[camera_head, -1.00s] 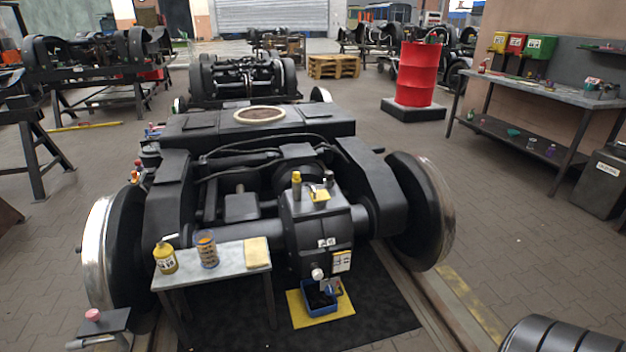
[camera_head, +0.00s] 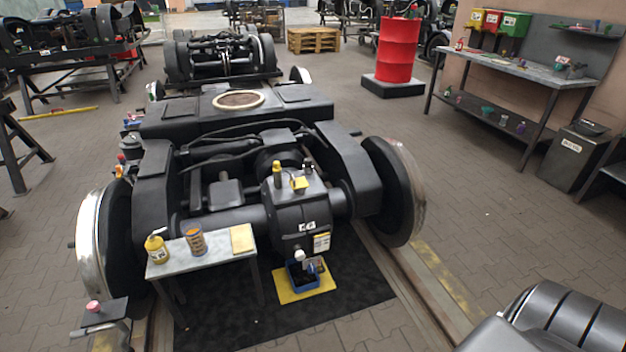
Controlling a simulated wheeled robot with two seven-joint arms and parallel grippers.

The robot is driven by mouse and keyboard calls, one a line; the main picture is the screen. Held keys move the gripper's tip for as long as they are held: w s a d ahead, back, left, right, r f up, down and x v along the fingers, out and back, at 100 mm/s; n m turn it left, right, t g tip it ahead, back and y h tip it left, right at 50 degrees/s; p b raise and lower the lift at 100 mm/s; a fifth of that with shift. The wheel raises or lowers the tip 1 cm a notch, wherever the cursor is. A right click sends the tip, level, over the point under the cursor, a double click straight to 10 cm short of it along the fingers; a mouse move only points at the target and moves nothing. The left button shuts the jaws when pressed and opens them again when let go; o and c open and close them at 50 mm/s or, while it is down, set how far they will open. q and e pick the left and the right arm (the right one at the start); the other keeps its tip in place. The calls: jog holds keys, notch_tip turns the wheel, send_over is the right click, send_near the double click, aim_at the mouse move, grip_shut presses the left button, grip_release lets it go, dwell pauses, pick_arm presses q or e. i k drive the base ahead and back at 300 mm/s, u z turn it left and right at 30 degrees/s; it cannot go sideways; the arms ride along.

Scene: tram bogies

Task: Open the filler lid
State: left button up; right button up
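The black gearbox housing (camera_head: 290,217) sits on the axle at the front of the bogie (camera_head: 240,150). On its top are a small yellow flat piece (camera_head: 300,183) and an upright yellow-capped fitting (camera_head: 277,172). A small dark fitting (camera_head: 307,168) stands beside them. Which of these is the filler lid, and whether it is open or shut, is too small to tell. Neither of my grippers shows in the head view.
A small table (camera_head: 203,254) before the bogie holds a yellow bottle (camera_head: 156,249), a tin (camera_head: 196,240) and a yellow cloth (camera_head: 242,238). A blue bin (camera_head: 302,277) sits on a yellow mat (camera_head: 288,294) below the gearbox.

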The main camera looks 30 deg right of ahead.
aim_at(299, 183)
jog(key=z, duration=0.45)
jog(key=k, duration=0.55)
jog(key=z, duration=1.05)
jog(key=i, duration=0.85)
jog(key=z, duration=0.7)
jog(key=i, duration=1)
jog(key=u, duration=0.6)
jog(key=i, duration=0.85)
jog(key=u, duration=0.5)
